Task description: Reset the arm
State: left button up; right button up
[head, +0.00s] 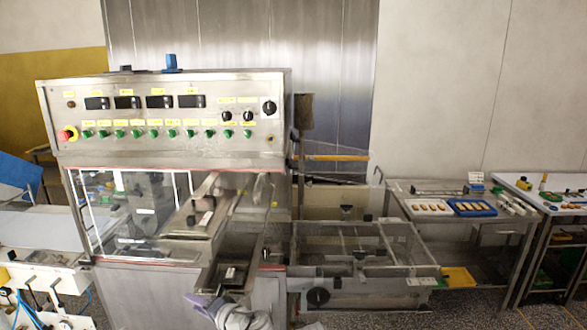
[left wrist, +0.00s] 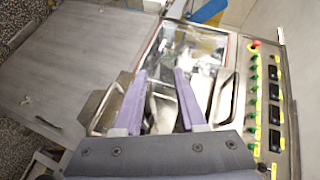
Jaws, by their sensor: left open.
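My left gripper (head: 203,301) shows at the bottom of the head view, with purple fingers and a pale wrist, in front of the machine's lower front. In the left wrist view the two purple fingers (left wrist: 158,75) stand apart with nothing between them. Beyond them lie the machine's clear window (left wrist: 190,50) and a metal handle on each side. The steel machine (head: 170,160) has a control panel with displays, green buttons and a red stop button. My right gripper is not in view.
A steel frame table (head: 410,255) stands right of the machine. Farther right, a bench (head: 510,228) carries a blue tray (head: 472,208) and small items. A yellow bin (head: 458,277) sits below. A white conveyor (head: 40,228) lies at left. Speckled floor shows at lower right.

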pick_arm(q)
jog(key=s+d+f+n+g+h, duration=0.1)
jog(key=s+f+n+g+h, duration=0.2)
jog(key=f, duration=0.4)
jog(key=s+d+f+n+g+h, duration=0.1)
jog(key=s+d+f+g+h, duration=0.1)
jog(key=s+f+g+h, duration=0.4)
jog(key=s+d+f+m+b, duration=0.1)
jog(key=s+d+f, duration=0.1)
jog(key=d, duration=0.5)
jog(key=s+d+f+m+h+b, duration=0.1)
jog(key=s+d, duration=0.3)
jog(key=d, duration=0.4)
jog(key=shift+s+d+f+m+h, duration=0.15)
jog(key=shift+s+f+m+h, duration=0.15)
jog(key=shift+f+m, duration=0.5)
dwell(0.4)
